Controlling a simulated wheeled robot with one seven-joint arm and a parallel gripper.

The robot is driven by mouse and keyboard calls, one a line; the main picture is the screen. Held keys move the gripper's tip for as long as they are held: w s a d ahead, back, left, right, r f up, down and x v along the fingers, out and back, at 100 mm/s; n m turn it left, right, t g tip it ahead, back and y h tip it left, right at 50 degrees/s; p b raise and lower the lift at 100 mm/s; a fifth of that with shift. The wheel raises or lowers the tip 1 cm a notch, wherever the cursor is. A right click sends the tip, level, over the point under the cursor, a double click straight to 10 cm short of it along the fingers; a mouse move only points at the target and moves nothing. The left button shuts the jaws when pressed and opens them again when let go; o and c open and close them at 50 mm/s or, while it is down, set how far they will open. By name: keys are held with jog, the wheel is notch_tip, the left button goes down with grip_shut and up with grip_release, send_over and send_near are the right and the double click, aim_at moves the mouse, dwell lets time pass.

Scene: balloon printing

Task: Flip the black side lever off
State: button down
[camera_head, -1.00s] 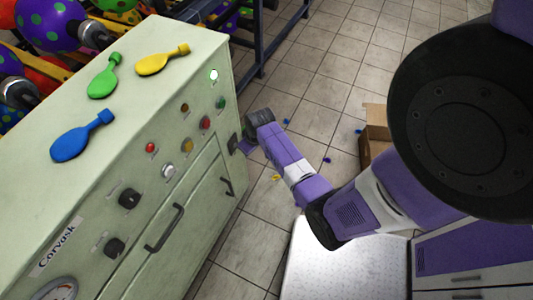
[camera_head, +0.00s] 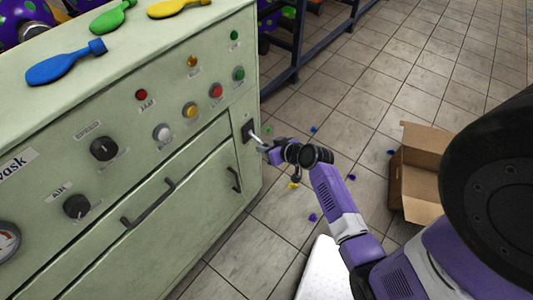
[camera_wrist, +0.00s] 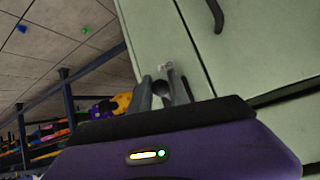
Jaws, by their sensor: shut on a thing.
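The side lever is a dark plate (camera_head: 249,131) with a thin pale rod, at the right end of the pale green machine's front (camera_head: 185,190). The rod slants outward and down from the plate. My gripper (camera_head: 264,149) is at the rod's outer end, with its fingers closed around it as far as I can tell. In the wrist view, my gripper (camera_wrist: 162,80) has its two grey fingers close together near the panel, with a small pale tip between them. The exact contact is too small to see. The green lamp (camera_head: 234,35) at the panel's upper right looks unlit.
Blue (camera_head: 66,63), green and yellow flat balloons lie on the machine top. Coloured buttons, knobs and door handles (camera_head: 148,205) cover the front. An open cardboard box (camera_head: 415,175) stands on the tiled floor at right. Dark rack rails stand behind.

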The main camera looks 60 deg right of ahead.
jog(key=shift+w+f+t+h+b, duration=0.2)
jog(key=shift+f+t+b, duration=0.3)
jog(key=shift+b, duration=1.15)
jog(key=shift+w+f+t+h+b, duration=0.15)
jog(key=shift+f+t+b, duration=0.35)
jog(key=shift+b, duration=1.6)
jog(key=shift+w+d+r+t+b, duration=0.15)
jog(key=shift+t+b, duration=0.35)
jog(key=shift+b, duration=0.45)
jog(key=c, duration=1.2)
grip_release()
jog(key=shift+c, duration=0.2)
jog(key=v, duration=0.7)
jog(key=shift+s+a+p, duration=0.25)
jog(key=shift+s+p, duration=0.05)
jog(key=shift+p, duration=0.05)
